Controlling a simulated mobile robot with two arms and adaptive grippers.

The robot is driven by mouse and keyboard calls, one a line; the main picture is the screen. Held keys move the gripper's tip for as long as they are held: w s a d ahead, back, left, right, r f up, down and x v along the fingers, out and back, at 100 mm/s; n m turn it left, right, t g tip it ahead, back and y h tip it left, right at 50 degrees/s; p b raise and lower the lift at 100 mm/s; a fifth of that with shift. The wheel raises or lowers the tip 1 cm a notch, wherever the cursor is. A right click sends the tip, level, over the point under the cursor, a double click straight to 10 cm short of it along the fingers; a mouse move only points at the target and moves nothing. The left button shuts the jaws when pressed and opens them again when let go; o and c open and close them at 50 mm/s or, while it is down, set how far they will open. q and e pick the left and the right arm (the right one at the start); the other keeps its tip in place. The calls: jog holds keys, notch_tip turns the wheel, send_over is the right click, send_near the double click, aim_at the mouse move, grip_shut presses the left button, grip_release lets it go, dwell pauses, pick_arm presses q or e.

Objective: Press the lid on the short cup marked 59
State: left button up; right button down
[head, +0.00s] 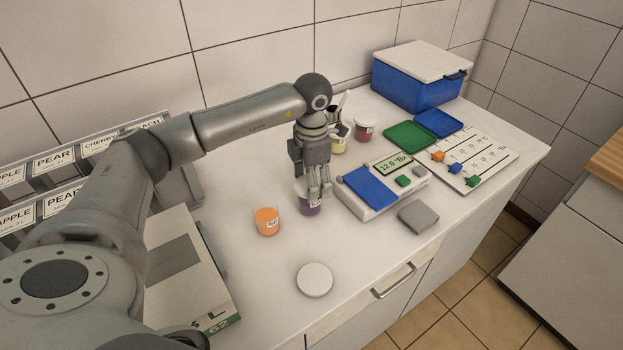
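My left gripper (314,186) points down at a short cup with purple contents (308,208) on the counter. Its fingers overlap the cup's upper part and hide most of its rim, so I cannot tell whether they grip it. A short orange cup (267,221) with a small label stands to the left. A red-filled cup (364,129) and a yellowish cup (338,145) stand behind. The cup labels are too small to read for 59. A round white lid-like disc (314,280) lies flat near the front edge. My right gripper is not in view.
Green (409,136) and blue trays, a slider board (478,158) and a blue cooler (415,82) lie farther right. Labelled racks (100,143) are left. The counter around the disc is clear.

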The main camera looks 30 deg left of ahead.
pick_arm(q)
jog(key=shift+f+b, duration=0.4)
jog(key=shift+f, duration=0.15)
dwell(0.4)
jog(key=o, duration=0.8)
jog(key=shift+r, duration=0.25)
jog(key=shift+r+p, duration=2.35)
jog(key=shift+r, duration=6.45)
jog(key=shift+r, duration=0.1)
